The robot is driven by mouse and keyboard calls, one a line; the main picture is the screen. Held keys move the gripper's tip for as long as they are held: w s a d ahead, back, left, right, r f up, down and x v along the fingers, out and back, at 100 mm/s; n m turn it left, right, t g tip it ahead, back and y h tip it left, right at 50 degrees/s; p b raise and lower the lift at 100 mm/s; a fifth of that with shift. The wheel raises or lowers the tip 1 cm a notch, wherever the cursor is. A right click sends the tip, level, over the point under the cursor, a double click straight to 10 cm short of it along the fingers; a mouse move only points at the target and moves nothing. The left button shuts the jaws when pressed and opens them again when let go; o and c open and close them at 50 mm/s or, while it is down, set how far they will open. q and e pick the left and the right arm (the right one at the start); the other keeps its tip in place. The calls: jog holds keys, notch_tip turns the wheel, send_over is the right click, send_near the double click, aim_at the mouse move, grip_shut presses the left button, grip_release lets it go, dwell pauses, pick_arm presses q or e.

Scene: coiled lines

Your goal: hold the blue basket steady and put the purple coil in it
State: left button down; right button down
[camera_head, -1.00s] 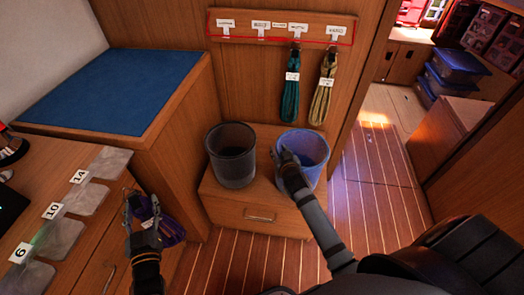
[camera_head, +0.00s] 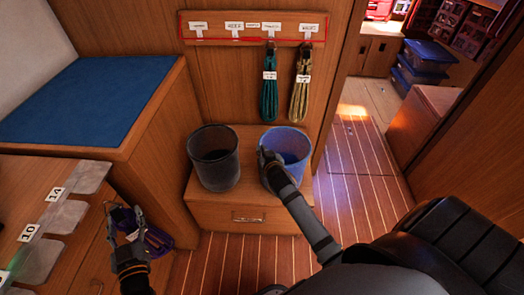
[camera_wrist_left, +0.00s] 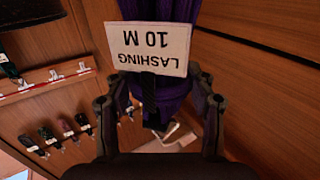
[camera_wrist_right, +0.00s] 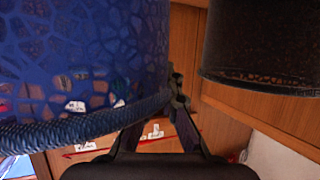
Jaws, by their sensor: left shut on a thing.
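The blue basket (camera_head: 290,143) stands on the right of a low wooden drawer unit, upright. My right gripper (camera_head: 268,158) is at its near left rim. In the right wrist view the basket's meshed wall and thick rim (camera_wrist_right: 85,122) hide one finger of the right gripper (camera_wrist_right: 155,110), so its opening cannot be told. The purple coil (camera_head: 156,240) hangs from my left gripper (camera_head: 124,212), low and left of the baskets. In the left wrist view the left gripper (camera_wrist_left: 160,110) is shut on the purple coil (camera_wrist_left: 178,100), which bears a white "LASHING 10 M" tag (camera_wrist_left: 150,48).
A dark basket (camera_head: 213,158) stands left of the blue one on the drawer unit (camera_head: 238,205). Teal (camera_head: 269,90) and tan (camera_head: 300,88) coils hang from a labelled rack (camera_head: 250,27) above. A blue-topped cabinet (camera_head: 85,100) is at the left. Open floor lies right.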

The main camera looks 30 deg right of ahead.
jog(key=c, duration=2)
grip_release()
jog(key=shift+c, duration=0.2)
jog(key=o, duration=0.6)
jog(key=v, duration=1.2)
